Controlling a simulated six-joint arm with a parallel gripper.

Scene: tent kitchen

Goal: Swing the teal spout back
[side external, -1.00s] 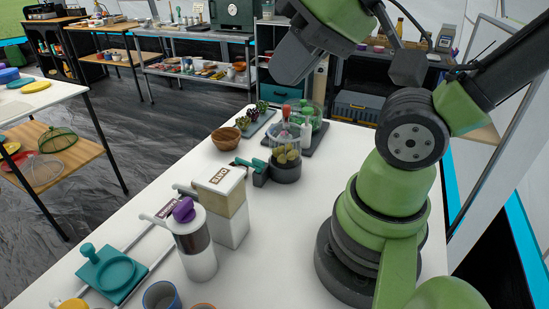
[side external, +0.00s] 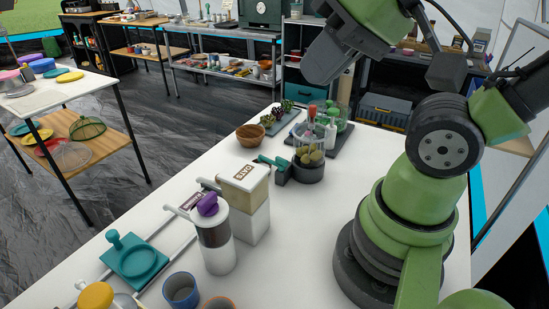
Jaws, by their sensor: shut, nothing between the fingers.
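The teal spout (side external: 272,161) sticks out to the left from the dark base at the side of a clear jar unit (side external: 310,160). It lies low, just above the white table, and points left and slightly up in the picture. The jar holds yellowish-green round things. My gripper (side external: 329,58) is the dark grey end under the green wrist at the top of the view. It is shut and empty, well above the table and apart from the spout. Its fingertips are hard to make out.
A white-and-tan canister (side external: 245,190) and a purple-topped jar (side external: 214,235) stand in front of the spout. A wooden bowl (side external: 250,137) and a dark tray with plants lie behind it. A teal press (side external: 135,260) is at front left.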

